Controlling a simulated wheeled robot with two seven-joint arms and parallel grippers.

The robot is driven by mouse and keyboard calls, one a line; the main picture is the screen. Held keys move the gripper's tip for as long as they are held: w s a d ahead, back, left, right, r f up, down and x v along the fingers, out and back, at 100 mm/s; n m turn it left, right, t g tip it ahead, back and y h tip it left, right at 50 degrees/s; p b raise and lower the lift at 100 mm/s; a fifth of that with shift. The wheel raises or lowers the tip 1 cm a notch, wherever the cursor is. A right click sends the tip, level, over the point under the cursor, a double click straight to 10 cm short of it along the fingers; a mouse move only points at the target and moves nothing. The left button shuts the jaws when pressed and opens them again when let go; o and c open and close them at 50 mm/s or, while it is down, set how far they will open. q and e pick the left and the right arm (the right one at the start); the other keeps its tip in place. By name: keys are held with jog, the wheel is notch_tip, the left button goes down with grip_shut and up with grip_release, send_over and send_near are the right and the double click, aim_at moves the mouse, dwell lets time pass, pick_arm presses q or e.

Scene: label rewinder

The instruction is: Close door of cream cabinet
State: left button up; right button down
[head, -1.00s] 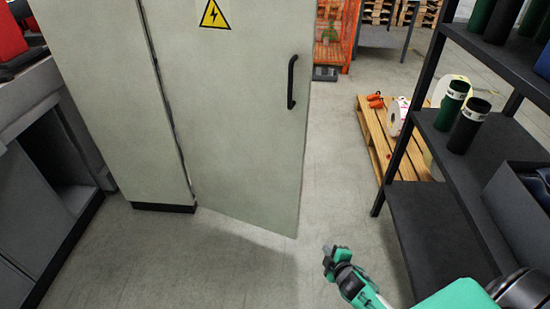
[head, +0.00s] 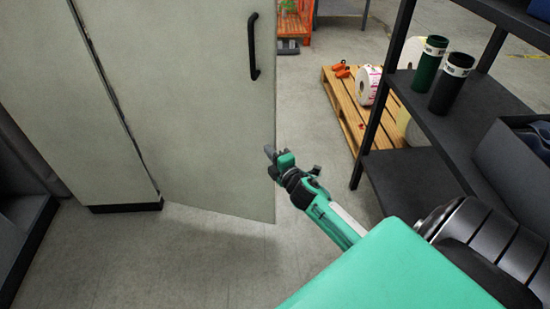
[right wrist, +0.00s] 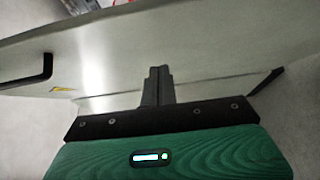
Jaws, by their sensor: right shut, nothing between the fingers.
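The cream cabinet (head: 45,110) stands at the left in the head view. Its door (head: 190,120) hangs ajar, its bottom edge slanting out over the floor. A black handle (head: 253,47) is near the free edge. My right gripper (head: 270,153) is shut and empty, with its tips at the door's free edge, below the handle. In the right wrist view the shut fingers (right wrist: 157,84) point at the cream door panel (right wrist: 200,65), with the handle (right wrist: 28,74) at the left. I cannot tell whether the tips touch the door. My left gripper is out of view.
A dark shelf rack (head: 440,125) holding green and black tubes stands close on the right of my right arm. A wooden pallet (head: 350,112) with label rolls lies behind it. The floor (head: 190,265) in front of the door is clear.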

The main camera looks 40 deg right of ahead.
aim_at(260, 130)
jog(key=w+d, duration=0.1)
jog(key=w, duration=0.1)
jog(key=w+d, duration=0.1)
jog(key=w, duration=0.1)
jog(key=w+d, duration=0.1)
jog(key=w, duration=0.1)
jog(key=shift+w, duration=0.3)
jog(key=shift+w+d, duration=0.2)
jog(key=shift+w, duration=0.05)
